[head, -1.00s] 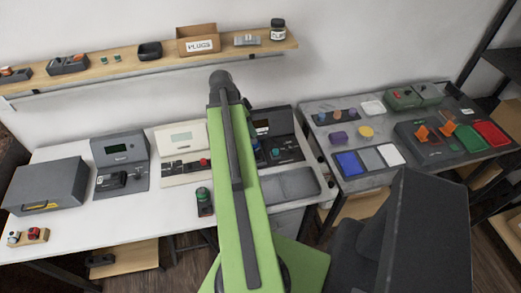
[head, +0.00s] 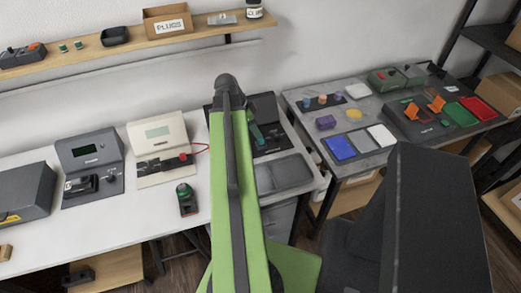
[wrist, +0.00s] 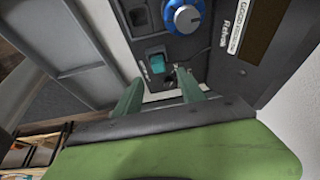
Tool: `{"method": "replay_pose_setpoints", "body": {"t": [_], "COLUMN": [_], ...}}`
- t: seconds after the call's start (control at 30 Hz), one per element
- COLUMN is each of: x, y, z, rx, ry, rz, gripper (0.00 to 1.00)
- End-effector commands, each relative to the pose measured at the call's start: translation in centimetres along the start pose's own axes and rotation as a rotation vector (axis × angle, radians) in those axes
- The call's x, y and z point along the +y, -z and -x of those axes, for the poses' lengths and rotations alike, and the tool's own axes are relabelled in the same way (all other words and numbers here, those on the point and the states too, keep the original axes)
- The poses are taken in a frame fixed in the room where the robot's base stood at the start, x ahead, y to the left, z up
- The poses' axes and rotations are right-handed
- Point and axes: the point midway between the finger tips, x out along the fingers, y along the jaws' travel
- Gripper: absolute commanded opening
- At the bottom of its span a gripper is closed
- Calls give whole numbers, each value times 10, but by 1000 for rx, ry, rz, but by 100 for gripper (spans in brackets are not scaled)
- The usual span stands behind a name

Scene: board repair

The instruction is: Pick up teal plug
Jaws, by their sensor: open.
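A small teal block (wrist: 157,63), which looks like the teal plug, sits in a dark square recess of a black device (wrist: 215,75) in the wrist view. My gripper (wrist: 162,80) has its two green fingers apart, pointing at that device. The teal block is between and just beyond the fingertips, and no contact shows. In the head view my arm hides part of the black device (head: 268,108), and a green finger shows beside the arm. The teal block cannot be made out there. Two small teal-green pieces (head: 70,46) lie on the wall shelf.
A blue knob (wrist: 183,17) stands on the black device near the teal block. A grey tray (head: 285,172) lies in front of the device. A cream device (head: 160,140) and a green-topped dark item (head: 186,198) are to the left. The shelf (head: 110,52) is above.

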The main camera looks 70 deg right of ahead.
Motion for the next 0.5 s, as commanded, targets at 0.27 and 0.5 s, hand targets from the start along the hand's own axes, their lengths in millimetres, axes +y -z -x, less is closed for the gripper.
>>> {"method": "replay_pose_setpoints", "body": {"t": [0.27, 0.5], "x": [0, 2], "y": [-2, -6], "z": [-14, -55], "rx": [0, 0], "ry": [0, -1], "rz": [1, 0], "gripper": [47, 47]}}
